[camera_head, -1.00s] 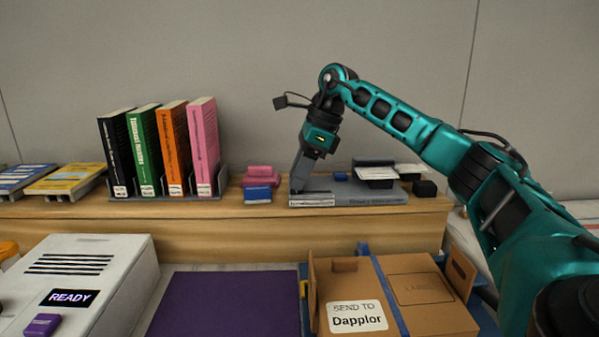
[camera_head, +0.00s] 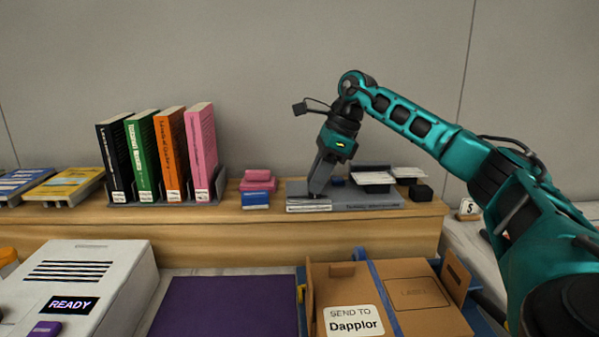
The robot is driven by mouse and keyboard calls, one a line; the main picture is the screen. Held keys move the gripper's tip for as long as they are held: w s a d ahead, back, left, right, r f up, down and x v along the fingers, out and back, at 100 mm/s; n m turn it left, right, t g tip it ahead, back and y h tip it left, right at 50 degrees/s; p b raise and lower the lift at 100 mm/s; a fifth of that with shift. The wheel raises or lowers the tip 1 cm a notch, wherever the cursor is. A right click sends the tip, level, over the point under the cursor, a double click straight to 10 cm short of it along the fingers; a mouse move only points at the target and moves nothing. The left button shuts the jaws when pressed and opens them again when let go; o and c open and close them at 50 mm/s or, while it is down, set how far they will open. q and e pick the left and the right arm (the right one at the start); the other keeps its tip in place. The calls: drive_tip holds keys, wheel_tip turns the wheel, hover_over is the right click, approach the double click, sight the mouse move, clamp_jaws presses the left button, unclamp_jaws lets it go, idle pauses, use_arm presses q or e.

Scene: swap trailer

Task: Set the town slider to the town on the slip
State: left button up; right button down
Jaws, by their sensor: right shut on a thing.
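The slip (camera_head: 352,322) is a white label on an open cardboard box and reads "SEND TO Dapplor". My left gripper is not in view.
Upright books (camera_head: 160,155) stand in a rack left of the slider, with pink and blue blocks (camera_head: 257,190) between. White slips on a dark holder (camera_head: 374,178) sit behind the slider's right side. A white machine (camera_head: 85,275) reading "READY" and a purple mat (camera_head: 230,305) are in front.

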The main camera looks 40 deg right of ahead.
drive_tip(key=shift+s+d, duration=0.65)
drive_tip(key=shift+d, duration=0.1)
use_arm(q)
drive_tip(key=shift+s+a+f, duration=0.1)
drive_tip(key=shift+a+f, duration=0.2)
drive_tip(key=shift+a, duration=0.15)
use_arm(e)
drive_tip(key=c, duration=1.2)
unclamp_jaws()
drive_tip(key=o, duration=0.4)
drive_tip(key=shift+c, duration=0.2)
drive_tip(key=shift+s+d+r, duration=0.1)
drive_tip(key=shift+d+r, duration=0.1)
drive_tip(key=shift+r, duration=0.25)
use_arm(q)
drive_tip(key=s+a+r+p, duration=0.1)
drive_tip(key=p, duration=0.2)
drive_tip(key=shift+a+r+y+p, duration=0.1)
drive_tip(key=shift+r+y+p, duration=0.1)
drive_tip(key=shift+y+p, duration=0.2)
use_arm(e)
drive_tip(key=v, duration=1.2)
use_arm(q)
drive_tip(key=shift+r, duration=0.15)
use_arm(e)
drive_tip(key=shift+a, duration=0.1)
